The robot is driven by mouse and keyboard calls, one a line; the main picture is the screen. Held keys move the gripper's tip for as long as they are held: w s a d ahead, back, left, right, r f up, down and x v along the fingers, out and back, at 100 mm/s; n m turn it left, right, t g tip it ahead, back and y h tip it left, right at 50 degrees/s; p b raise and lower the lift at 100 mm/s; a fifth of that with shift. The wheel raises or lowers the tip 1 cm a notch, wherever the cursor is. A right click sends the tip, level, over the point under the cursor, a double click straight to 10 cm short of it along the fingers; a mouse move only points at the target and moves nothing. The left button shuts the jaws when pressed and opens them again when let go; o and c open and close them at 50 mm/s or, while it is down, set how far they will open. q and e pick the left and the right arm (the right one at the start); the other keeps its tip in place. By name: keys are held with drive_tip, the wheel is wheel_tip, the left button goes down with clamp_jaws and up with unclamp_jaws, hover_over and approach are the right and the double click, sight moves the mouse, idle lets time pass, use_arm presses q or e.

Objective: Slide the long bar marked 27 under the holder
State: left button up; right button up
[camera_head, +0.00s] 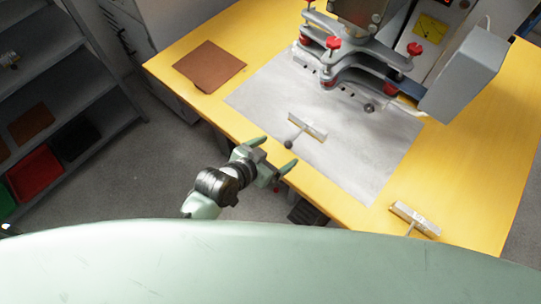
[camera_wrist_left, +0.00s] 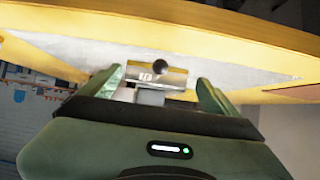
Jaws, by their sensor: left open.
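A metal bar (camera_head: 310,127) with a short stem and dark round knob lies on the grey sheet. It also shows in the left wrist view (camera_wrist_left: 175,79), with a small printed number I cannot read surely. A second, similar bar (camera_head: 416,216) with a stem lies on the yellow table near its front right; its mark is too small to read. I cannot tell which is 27. My left gripper (camera_head: 274,154) is open and empty at the table's front edge, its fingertips just short of the first bar's knob. The grey holder (camera_head: 345,66) with red knobs stands behind the first bar.
The grey sheet (camera_head: 370,160) is clear around the first bar. A brown square (camera_head: 209,66) lies on the yellow table (camera_head: 185,46) at the left. A grey machine box (camera_head: 465,72) stands at the right of the holder. Shelves with a red bin (camera_head: 33,173) stand at far left.

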sight(286, 146)
use_arm(q)
drive_tip(key=b+x, duration=0.2)
drive_tip(key=x, duration=0.1)
drive_tip(key=shift+w+d+f+b, duration=0.1)
drive_tip(key=shift+w+f+b, duration=0.1)
drive_tip(key=shift+f+b, duration=0.15)
drive_tip(key=shift+w+d+f, duration=0.1)
drive_tip(key=shift+w+d, duration=0.1)
drive_tip(key=shift+w, duration=0.1)
drive_tip(key=shift+b+x, duration=0.45)
drive_tip(key=shift+x, duration=1.05)
drive_tip(key=shift+c, duration=0.3)
clamp_jaws()
